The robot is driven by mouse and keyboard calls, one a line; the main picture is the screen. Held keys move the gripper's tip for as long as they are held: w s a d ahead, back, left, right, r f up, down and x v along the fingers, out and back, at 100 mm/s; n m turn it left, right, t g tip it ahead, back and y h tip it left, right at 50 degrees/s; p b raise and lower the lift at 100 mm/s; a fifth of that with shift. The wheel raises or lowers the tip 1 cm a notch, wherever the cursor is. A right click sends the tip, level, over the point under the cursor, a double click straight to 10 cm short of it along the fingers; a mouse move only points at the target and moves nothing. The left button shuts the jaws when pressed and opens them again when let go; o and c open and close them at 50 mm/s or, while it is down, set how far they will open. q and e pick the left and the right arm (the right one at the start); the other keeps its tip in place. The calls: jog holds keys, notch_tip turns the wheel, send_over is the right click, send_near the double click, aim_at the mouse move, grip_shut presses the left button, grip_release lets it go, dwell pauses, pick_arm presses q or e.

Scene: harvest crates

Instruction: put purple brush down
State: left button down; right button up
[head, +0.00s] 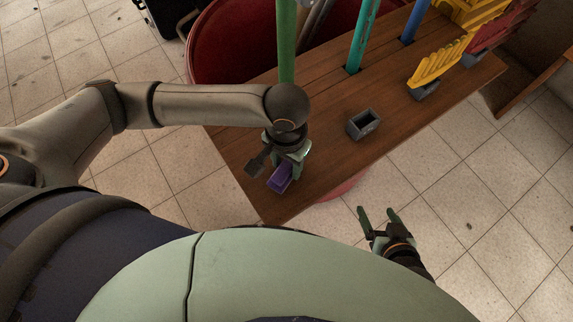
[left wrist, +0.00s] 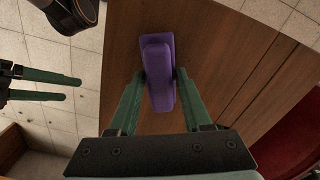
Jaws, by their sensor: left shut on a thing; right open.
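The purple brush (head: 279,178) is at the near left end of the brown wooden table (head: 240,150). My left gripper (head: 290,168) is shut on it from above. In the left wrist view the purple brush (left wrist: 158,70) lies between the two green fingers, which touch its sides. The brush is over the table top; I cannot tell whether it rests on the wood or is just above it. My right gripper (head: 379,216) is open and empty, out past the table's near edge over the tiled floor. It also shows at the left of the left wrist view (left wrist: 72,88).
A small dark open box (head: 363,124) stands mid-table. Green (head: 286,45), teal (head: 362,35) and blue (head: 413,22) poles rise behind. A yellow brush-like thing (head: 440,62) is at the right end. A red round object (head: 235,45) is behind the table. Wood around the box is clear.

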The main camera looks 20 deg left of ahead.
aim_at(287, 166)
jog(key=shift+r, duration=0.15)
pick_arm(q)
jog(key=c, duration=0.8)
grip_release()
jog(key=o, duration=0.5)
jog(key=shift+c, duration=0.2)
pick_arm(e)
jog(key=shift+d+f, duration=0.1)
jog(key=shift+f, duration=0.1)
pick_arm(q)
notch_tip(287, 166, up, 12)
jog(key=p, duration=0.3)
pick_arm(e)
jog(key=shift+s+d+r, duration=0.25)
jog(key=shift+d+r, duration=0.2)
jog(key=shift+d, duration=0.05)
jog(key=shift+s+d+r, duration=0.25)
jog(key=shift+d+r, duration=0.15)
jog(key=shift+d, duration=0.05)
